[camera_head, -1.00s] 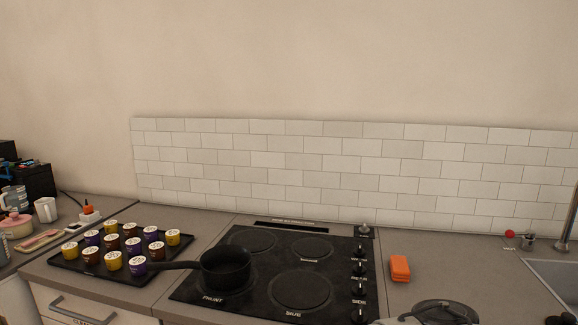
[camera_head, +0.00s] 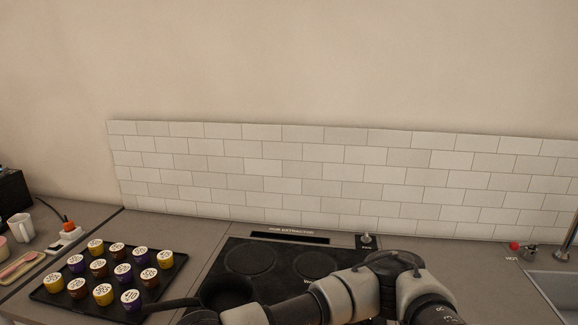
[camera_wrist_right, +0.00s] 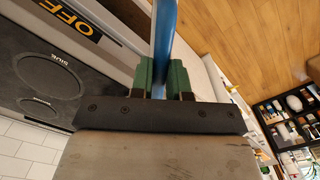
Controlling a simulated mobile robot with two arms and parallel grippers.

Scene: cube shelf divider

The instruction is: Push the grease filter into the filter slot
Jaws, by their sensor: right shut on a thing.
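In the right wrist view, the green fingers of my right gripper (camera_wrist_right: 161,78) are closed on a thin blue strip (camera_wrist_right: 162,28). It looks like the grease filter seen edge-on, but I cannot be sure. The strip runs up out of the frame. In the head view, a dark slot labelled as the hob extractor (camera_head: 290,238) lies behind the hob and appears empty. My right arm crosses the lower right over the hob, and its fingers and the blue strip do not show there. My left gripper is not in view.
A dark pan (camera_head: 214,293) stands on the hob (camera_head: 283,262). A black tray (camera_head: 50,296) of several capsules lies to the left. A knob (camera_head: 366,240) sits right of the slot. A sink (camera_head: 553,288) is at the right; the counter before it is partly clear.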

